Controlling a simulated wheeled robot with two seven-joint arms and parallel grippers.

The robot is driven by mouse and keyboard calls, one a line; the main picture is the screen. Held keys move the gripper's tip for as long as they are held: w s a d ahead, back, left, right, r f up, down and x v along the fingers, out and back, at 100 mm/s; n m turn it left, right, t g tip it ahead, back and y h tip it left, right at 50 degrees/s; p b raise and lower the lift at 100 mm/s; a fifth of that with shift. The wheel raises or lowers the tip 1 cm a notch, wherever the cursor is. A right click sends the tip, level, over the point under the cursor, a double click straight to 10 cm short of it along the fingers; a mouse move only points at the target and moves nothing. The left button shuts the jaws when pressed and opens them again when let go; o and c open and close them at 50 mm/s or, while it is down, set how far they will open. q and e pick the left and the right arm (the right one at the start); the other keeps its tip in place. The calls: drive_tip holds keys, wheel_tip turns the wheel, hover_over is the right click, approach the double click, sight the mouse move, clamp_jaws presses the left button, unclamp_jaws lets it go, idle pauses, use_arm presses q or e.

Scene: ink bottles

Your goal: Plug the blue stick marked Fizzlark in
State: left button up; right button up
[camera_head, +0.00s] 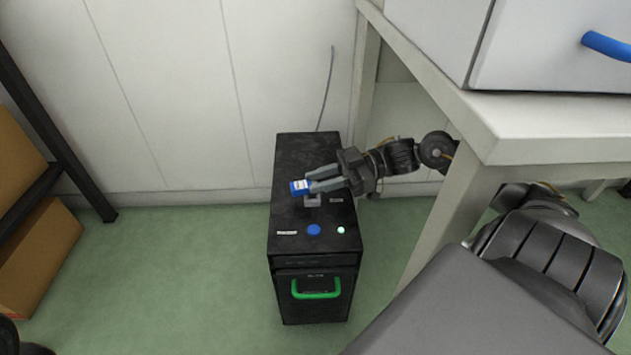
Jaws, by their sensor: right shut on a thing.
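The blue stick (299,187) with a pale label is between the fingertips of my right gripper (312,184); the label's writing is too small to read. The gripper is shut on the stick and comes in from the right, over the top of a black box-shaped machine (287,165). A small grey socket-like piece (312,201) is on the machine's top, just below the stick in the picture. I cannot tell whether the stick touches it. My left gripper is not in view.
The machine's top has a blue button (314,229), a small pale light (341,230) and labels; its front has a green handle (316,290). A white table (540,125) stands at right, with a cabinet on it. Cardboard boxes (38,255) on a dark rack stand at left. Green floor is clear between.

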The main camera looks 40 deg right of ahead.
drive_tip(key=shift+s+d+f, duration=0.15)
drive_tip(key=shift+d+f, duration=0.05)
drive_tip(key=shift+f, duration=0.5)
drive_tip(key=shift+r, duration=0.15)
drive_tip(key=shift+s, duration=0.1)
drive_tip(key=o, duration=0.9)
